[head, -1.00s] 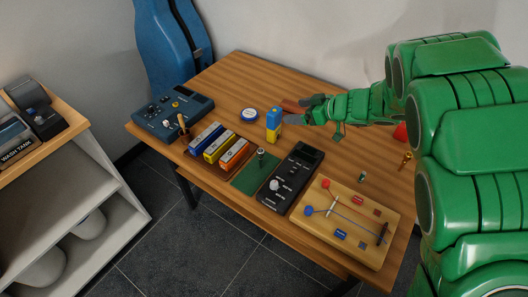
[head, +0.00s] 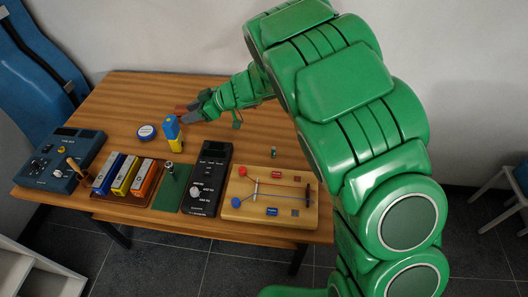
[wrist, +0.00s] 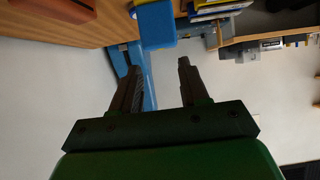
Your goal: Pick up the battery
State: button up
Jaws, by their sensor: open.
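A small upright block, blue on top and yellow below (head: 173,134), stands on the wooden table in the head view. It looks most like the battery, though I see no label. Its blue end also shows in the wrist view (wrist: 156,26), beyond the fingertips. My gripper (head: 187,114) is open and empty, pointing left just right of the block's upper part. In the wrist view the two fingers (wrist: 160,70) stand apart with nothing between them. A small teal cylinder (head: 273,153) stands farther right on the table.
Blue, yellow and orange modules (head: 125,176), a black meter (head: 207,178) and a wooden circuit board (head: 269,196) line the front. A blue instrument (head: 60,160) is at left. A round white-and-blue tin (head: 146,132) sits left of the block. The back left table (head: 130,95) is clear.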

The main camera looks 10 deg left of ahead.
jog(key=w+d+r+m+t+h, duration=0.1)
jog(key=w+d+m+t, duration=0.2)
jog(key=w, duration=0.3)
jog(key=w+d+r+m+t+h, duration=0.1)
jog(key=w+d+m+t+h, duration=0.1)
jog(key=w+d+m+t, duration=0.3)
jog(key=w+d+m+h, duration=0.4)
jog(key=w+d+h, duration=0.1)
jog(key=d, duration=0.3)
jog(key=m+g+h, duration=0.4)
jog(key=m+g, duration=0.2)
jog(key=m, duration=0.2)
send_over(274, 148)
jog(key=f, duration=0.7)
jog(key=shift+s+f, duration=0.2)
jog(key=shift+f, duration=0.15)
jog(key=shift+g, duration=0.3)
jog(key=shift+w+a+f, duration=0.1)
jog(key=shift+w+f, duration=0.05)
jog(key=shift+f, duration=1.8)
jog(key=shift+w+f, duration=0.15)
jog(key=shift+f, duration=1.8)
